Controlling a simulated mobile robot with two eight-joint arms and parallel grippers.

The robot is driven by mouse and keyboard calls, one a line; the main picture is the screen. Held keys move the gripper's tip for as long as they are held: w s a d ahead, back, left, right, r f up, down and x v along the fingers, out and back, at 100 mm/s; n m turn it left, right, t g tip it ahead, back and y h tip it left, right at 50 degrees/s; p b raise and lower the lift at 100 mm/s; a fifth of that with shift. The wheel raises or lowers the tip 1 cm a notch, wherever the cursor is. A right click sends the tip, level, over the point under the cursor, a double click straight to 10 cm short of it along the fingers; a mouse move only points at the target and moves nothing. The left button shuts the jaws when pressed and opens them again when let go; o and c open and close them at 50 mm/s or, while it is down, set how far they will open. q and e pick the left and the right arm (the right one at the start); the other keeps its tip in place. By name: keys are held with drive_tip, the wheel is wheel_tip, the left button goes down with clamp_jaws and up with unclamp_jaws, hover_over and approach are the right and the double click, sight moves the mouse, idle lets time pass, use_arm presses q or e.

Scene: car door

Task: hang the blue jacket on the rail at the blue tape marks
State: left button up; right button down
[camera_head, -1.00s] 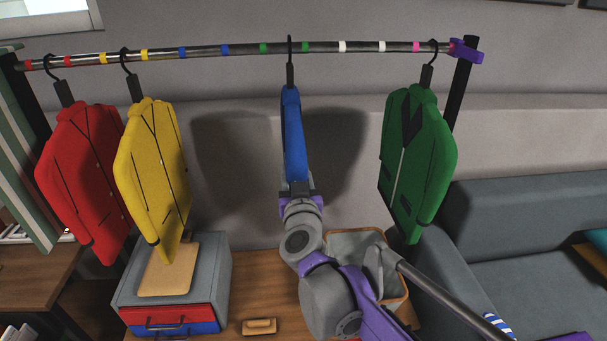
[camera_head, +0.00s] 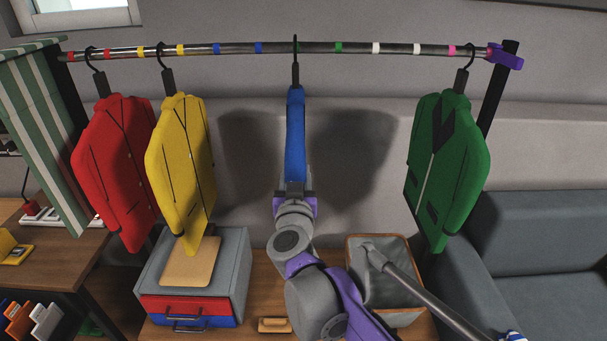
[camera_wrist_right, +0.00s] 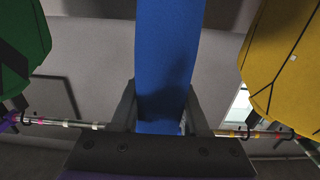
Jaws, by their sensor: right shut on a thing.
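The blue jacket (camera_head: 295,135) is upright and seen edge-on in the head view. My right gripper (camera_head: 295,190) is shut on its lower end; the right wrist view shows the jacket (camera_wrist_right: 165,60) between the fingers (camera_wrist_right: 160,115). The jacket's black hook (camera_head: 295,45) overlaps the rail (camera_head: 310,48) in the picture, right of the two blue tape marks (camera_head: 258,48), where it covers the left green mark. I cannot tell whether the hook is over the rail or in front of it. My left gripper is not in view.
A red jacket (camera_head: 112,160) and a yellow jacket (camera_head: 180,160) hang left of the blue marks. A green jacket (camera_head: 450,155) hangs at the right end. Below are a drawer box (camera_head: 235,270) and a bin (camera_head: 400,240) with a grey pole (camera_head: 430,295) leaning in it.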

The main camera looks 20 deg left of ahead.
drive_tip(key=s+a, duration=0.3)
drive_tip(key=a, duration=0.8)
drive_tip(key=shift+s+a, duration=0.4)
idle(0.8)
drive_tip(key=shift+f, duration=0.25)
idle(0.4)
drive_tip(key=shift+c, duration=1.6)
unclamp_jaws()
